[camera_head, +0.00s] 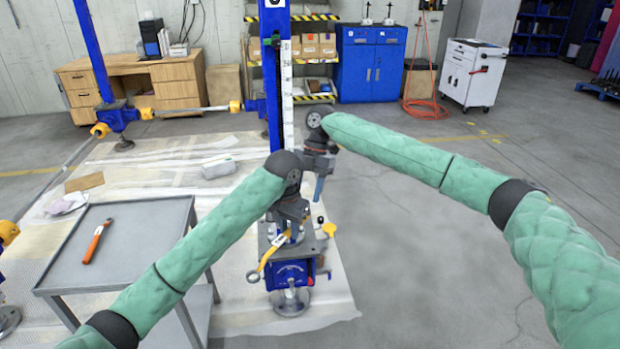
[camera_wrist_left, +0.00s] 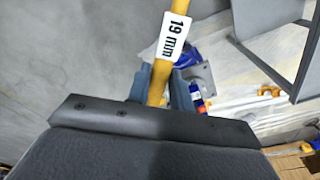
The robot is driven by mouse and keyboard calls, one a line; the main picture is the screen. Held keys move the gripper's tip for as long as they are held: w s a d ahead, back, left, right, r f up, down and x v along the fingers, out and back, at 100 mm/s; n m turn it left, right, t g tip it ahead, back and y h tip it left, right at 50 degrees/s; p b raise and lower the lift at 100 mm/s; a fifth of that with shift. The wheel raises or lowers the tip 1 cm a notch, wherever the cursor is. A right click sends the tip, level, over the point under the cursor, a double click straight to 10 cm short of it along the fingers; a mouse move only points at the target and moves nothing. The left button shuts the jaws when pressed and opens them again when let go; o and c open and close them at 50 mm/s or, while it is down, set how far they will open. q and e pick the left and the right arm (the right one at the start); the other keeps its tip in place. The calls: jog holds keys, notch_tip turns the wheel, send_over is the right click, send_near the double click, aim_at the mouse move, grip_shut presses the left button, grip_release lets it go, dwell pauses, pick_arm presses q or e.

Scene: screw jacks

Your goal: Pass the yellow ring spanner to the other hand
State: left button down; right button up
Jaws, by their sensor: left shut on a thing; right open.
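The yellow ring spanner (camera_head: 268,257) is held in my left gripper (camera_head: 290,234), in front of the blue screw jack (camera_head: 291,272). Its ring end points down to the left in the head view. In the left wrist view the spanner (camera_wrist_left: 179,22) runs up between the fingers of my left gripper (camera_wrist_left: 160,92), with a white "19 mm" label on its shaft. My right gripper (camera_head: 318,188) is above and slightly right of the left one, pointing down, open and apart from the spanner. My left arm and wrist hide part of the jack's top.
A grey side table (camera_head: 130,255) at left carries an orange-handled tool (camera_head: 96,242). A blue post (camera_head: 274,90) with a white scale stands behind my grippers. A yellow knob (camera_head: 329,230) shows right of the jack. The floor at right is clear.

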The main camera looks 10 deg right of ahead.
jog(key=x, duration=0.7)
jog(key=shift+s+f, duration=0.1)
jog(key=shift+f, duration=0.15)
jog(key=c, duration=1)
pick_arm(q)
jog(key=c, duration=1.2)
grip_release()
pick_arm(e)
grip_shut()
pick_arm(q)
jog(key=shift+o, duration=0.2)
pick_arm(e)
jog(key=shift+a, duration=0.1)
